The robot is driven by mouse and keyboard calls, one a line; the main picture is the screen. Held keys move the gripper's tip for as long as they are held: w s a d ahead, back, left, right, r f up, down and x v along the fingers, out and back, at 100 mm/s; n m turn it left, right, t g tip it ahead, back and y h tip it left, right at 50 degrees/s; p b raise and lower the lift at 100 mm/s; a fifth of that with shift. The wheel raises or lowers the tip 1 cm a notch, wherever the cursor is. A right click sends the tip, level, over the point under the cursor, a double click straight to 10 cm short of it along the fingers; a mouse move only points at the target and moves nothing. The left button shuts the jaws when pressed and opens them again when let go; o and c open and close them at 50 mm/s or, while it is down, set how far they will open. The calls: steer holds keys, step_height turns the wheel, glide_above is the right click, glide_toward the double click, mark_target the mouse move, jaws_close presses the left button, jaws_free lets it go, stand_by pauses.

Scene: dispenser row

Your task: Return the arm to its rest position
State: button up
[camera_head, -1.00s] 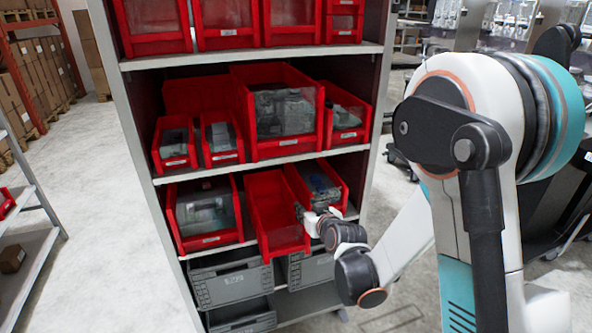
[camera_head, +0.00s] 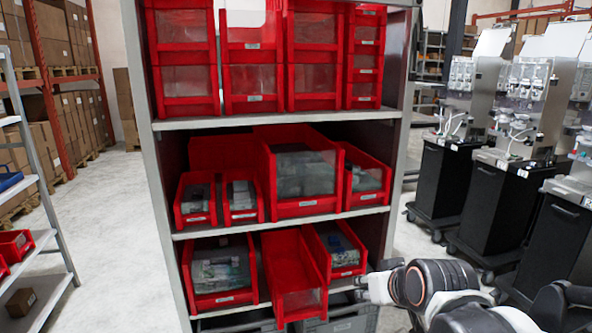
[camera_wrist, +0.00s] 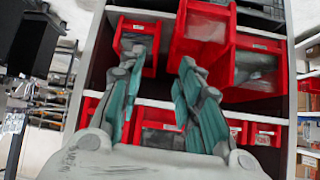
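My gripper (camera_head: 376,288) is at the lower right of the head view, beside the right upright of the shelf rack (camera_head: 154,170). In the wrist view my gripper (camera_wrist: 160,72) has its two teal-padded fingers spread apart, with nothing held between them. Red bins on the rack show beyond the fingers. My arm (camera_head: 445,283) is low at the right edge of the head view, and part of it is cut off by the frame.
One red bin (camera_head: 300,303) juts out from the lower shelf and looks empty inside. Other red bins (camera_head: 303,180) fill the shelves. Black carts with machines (camera_head: 505,180) stand at the right. Open floor (camera_head: 105,230) lies left of the rack.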

steer(key=s+d+m+g+h, duration=0.1)
steer(key=s+d, duration=0.3)
steer(key=s, duration=1.1)
steer(key=shift+s+f+g, duration=0.2)
steer(key=shift+f+g, duration=0.05)
steer(key=shift+g, duration=0.35)
